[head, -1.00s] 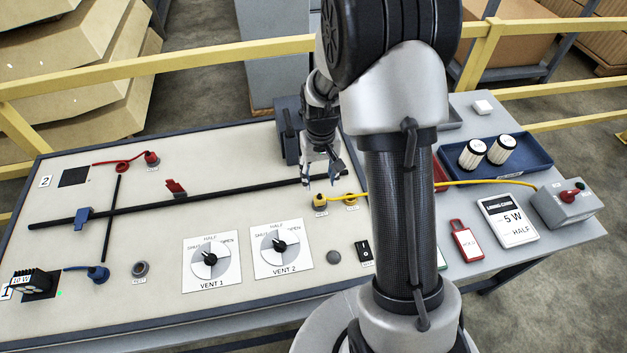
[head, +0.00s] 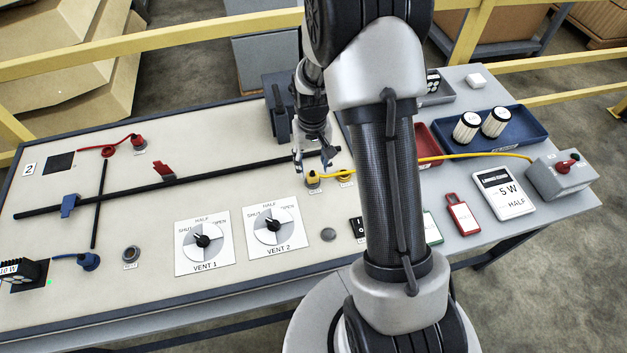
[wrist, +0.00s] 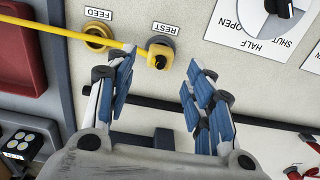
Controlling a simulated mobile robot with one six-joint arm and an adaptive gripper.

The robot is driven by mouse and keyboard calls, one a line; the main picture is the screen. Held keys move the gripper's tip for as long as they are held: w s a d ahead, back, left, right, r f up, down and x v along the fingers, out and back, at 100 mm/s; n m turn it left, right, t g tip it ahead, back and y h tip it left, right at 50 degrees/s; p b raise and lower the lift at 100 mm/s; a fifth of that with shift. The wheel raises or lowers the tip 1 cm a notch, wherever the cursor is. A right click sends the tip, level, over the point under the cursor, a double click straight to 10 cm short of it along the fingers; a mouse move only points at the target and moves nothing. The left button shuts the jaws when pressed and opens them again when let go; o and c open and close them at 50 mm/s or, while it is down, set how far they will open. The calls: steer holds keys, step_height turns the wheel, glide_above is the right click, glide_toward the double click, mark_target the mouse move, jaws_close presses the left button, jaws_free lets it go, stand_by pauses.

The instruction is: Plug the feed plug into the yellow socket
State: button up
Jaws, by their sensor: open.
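The yellow feed plug (head: 313,180) stands in the holder labelled REST, with its yellow cable running right across the table. In the wrist view the plug (wrist: 161,59) is just ahead of the fingertips, roughly between them. The yellow-ringed socket labelled FEED (wrist: 97,37) is empty beside it; it also shows in the head view (head: 345,177), close to my arm. My gripper (head: 315,163) is open and empty, near and above the plug. Its blue-padded fingers (wrist: 161,68) are spread to either side and do not close on the plug.
Two vent dials (head: 273,230) lie in front of the plug. A black bar (head: 195,176) crosses the panel behind it. The yellow cable (head: 460,157) ends at a grey box (head: 562,176) at right. A red tray (wrist: 22,70) sits left in the wrist view.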

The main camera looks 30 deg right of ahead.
mark_target(312, 174)
step_height(312, 174, down, 5)
steer(key=b, duration=0.3)
steer(key=shift+f, duration=0.2)
steer(key=shift+c, duration=0.5)
stand_by(0.6)
jaws_close()
stand_by(0.4)
steer(key=shift+r, duration=0.15)
steer(key=shift+r+p, duration=2.45)
steer(key=shift+r, duration=0.5)
